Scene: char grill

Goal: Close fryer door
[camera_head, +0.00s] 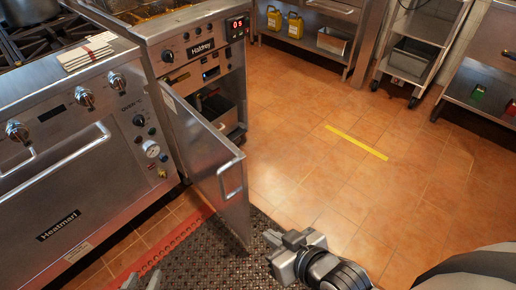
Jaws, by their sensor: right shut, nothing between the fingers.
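The fryer (196,50) stands at the upper left, with a red digital display on its front. Its door (207,150) is open and swung out toward me, with a bar handle on its face, and the inside of the cabinet shows behind it. My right gripper (272,241) is shut and empty, just right of the door's lower free edge, with a small gap that I cannot judge exactly. Only the tips of my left gripper (142,280) show at the bottom edge, too little to tell its state.
An oven (75,180) with knobs and a handle stands left of the fryer, with folded cloths (87,52) on top. A dark mat (205,262) with a red edge lies below. Shelves with yellow jugs (294,25) and a cart (415,50) line the back.

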